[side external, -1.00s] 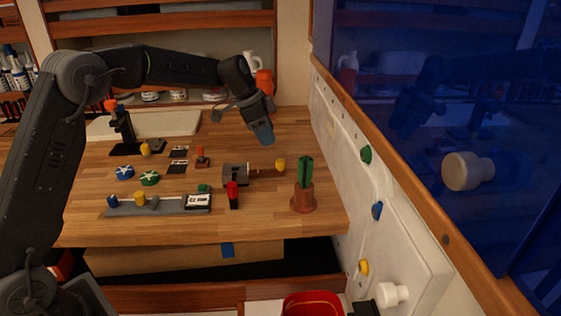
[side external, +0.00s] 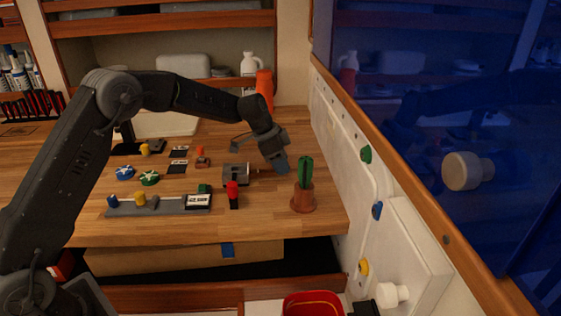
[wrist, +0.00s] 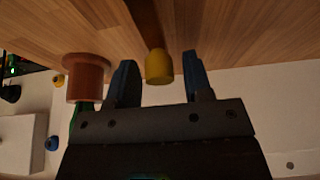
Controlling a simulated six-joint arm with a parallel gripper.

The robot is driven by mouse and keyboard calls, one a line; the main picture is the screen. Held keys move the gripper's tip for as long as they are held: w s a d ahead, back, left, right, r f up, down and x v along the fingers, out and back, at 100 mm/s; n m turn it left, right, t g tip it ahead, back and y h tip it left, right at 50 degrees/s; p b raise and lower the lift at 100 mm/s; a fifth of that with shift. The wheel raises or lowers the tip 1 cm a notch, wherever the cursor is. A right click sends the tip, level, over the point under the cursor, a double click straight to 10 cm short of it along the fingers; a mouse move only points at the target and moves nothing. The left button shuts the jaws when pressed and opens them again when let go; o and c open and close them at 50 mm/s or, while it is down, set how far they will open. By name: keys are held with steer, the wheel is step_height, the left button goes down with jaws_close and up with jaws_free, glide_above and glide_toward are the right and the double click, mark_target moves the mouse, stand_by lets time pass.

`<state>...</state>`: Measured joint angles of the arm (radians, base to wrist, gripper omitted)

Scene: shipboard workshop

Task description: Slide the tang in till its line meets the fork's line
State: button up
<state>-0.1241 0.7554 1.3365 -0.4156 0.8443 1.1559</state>
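The grey fork block (side external: 236,173) sits on the wooden bench in the side view. A thin brown tang (side external: 263,171) sticks out of its right side. The tang's yellow knob (wrist: 158,67) shows in the wrist view, between the two blue fingertips of my gripper (wrist: 160,75), with a gap on each side. My gripper (side external: 281,166) is open and hides the knob in the side view. The lines on tang and fork are too small to make out.
A cactus in a terracotta pot (side external: 303,200) stands close to the right of my gripper, also in the wrist view (wrist: 87,72). A red-topped black post (side external: 233,196) stands in front of the fork. A grey rail (side external: 160,206) lies to the left. A white panel (side external: 345,160) borders the bench.

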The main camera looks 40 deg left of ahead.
jaws_close()
steer(key=shift+s+a, duration=0.85)
steer(key=shift+a, duration=0.05)
steer(key=shift+o, duration=0.8)
jaws_free()
steer(key=v, duration=1.4)
steer(key=shift+d, duration=0.1)
steer(key=s+d+r+n+y, duration=0.15)
steer(key=s+d+r, duration=0.25)
steer(key=s, duration=0.4)
steer(key=s+d+f+n+t+y, duration=0.1)
steer(key=s+d+n, duration=0.1)
steer(key=s, duration=1)
steer(key=s+d+f+n+t, duration=0.1)
steer(key=s+n, duration=0.4)
steer(key=s, duration=0.8)
steer(key=shift+d+f+y, duration=0.35)
steer(key=shift+d+f, duration=0.1)
steer(key=shift+f, duration=0.25)
